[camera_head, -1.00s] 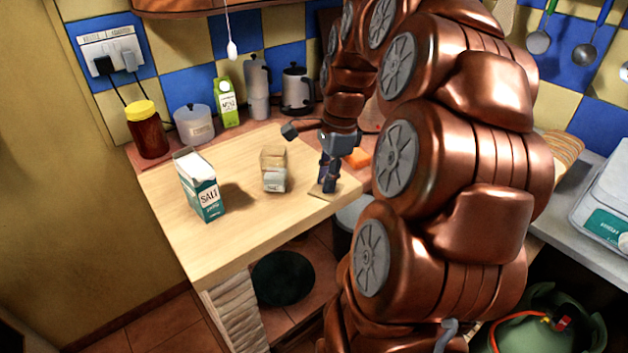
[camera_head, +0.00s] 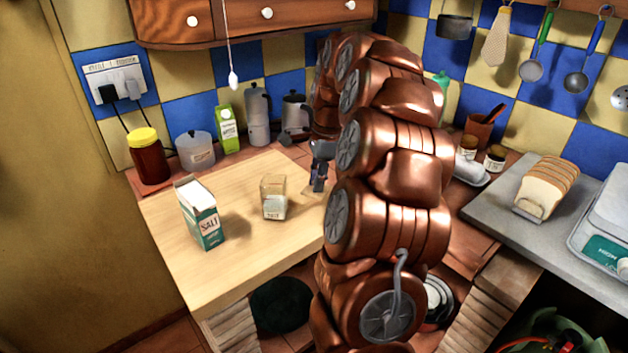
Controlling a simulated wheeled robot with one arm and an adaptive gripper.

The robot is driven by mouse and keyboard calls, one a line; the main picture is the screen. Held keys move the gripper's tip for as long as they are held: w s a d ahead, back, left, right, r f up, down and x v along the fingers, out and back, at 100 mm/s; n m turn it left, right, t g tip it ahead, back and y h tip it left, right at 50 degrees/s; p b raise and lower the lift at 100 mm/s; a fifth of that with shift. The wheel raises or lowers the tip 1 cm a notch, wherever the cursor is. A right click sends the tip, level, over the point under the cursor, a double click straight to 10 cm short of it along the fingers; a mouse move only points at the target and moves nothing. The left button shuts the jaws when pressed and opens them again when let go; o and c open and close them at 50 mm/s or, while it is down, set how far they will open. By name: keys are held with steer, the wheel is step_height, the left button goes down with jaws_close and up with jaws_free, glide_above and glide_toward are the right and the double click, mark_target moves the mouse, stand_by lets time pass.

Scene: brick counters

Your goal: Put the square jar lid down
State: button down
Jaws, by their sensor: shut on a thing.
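The square jar lid (camera_head: 309,192) is a thin, pale tan piece at the tips of my gripper (camera_head: 316,187). My gripper points down and is shut on it, near the right side of the wooden counter top. I cannot tell whether the lid touches the wood or hangs just above it. A small square glass jar (camera_head: 274,198) with a label stands upright on the counter, left of my gripper and apart from it. My arm hides the counter's right edge.
A salt carton (camera_head: 201,214) stands left of the jar. Behind are a yellow-capped jar (camera_head: 148,160), a pale canister (camera_head: 195,151), a green carton (camera_head: 227,130) and metal pots (camera_head: 258,115). The wood in front of the jar is clear.

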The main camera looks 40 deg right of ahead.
steer(key=shift+w+d+f+p, duration=0.2)
steer(key=shift+w+d, duration=0.4)
steer(key=shift+w, duration=0.3)
steer(key=shift+w+d+f+p, duration=0.15)
steer(key=shift+w+d, duration=0.45)
steer(key=shift+w, duration=0.3)
steer(key=shift+f+p, duration=0.35)
steer(key=shift+f, duration=1.25)
steer(key=shift+f, duration=0.1)
steer(key=shift+f, duration=0.1)
steer(key=c, duration=1.1)
jaws_free()
steer(key=shift+o, duration=0.2)
step_height(320, 180, up, 12)
steer(key=d+b, duration=0.1)
steer(key=shift+s+d+b, duration=0.3)
steer(key=shift+s, duration=0.15)
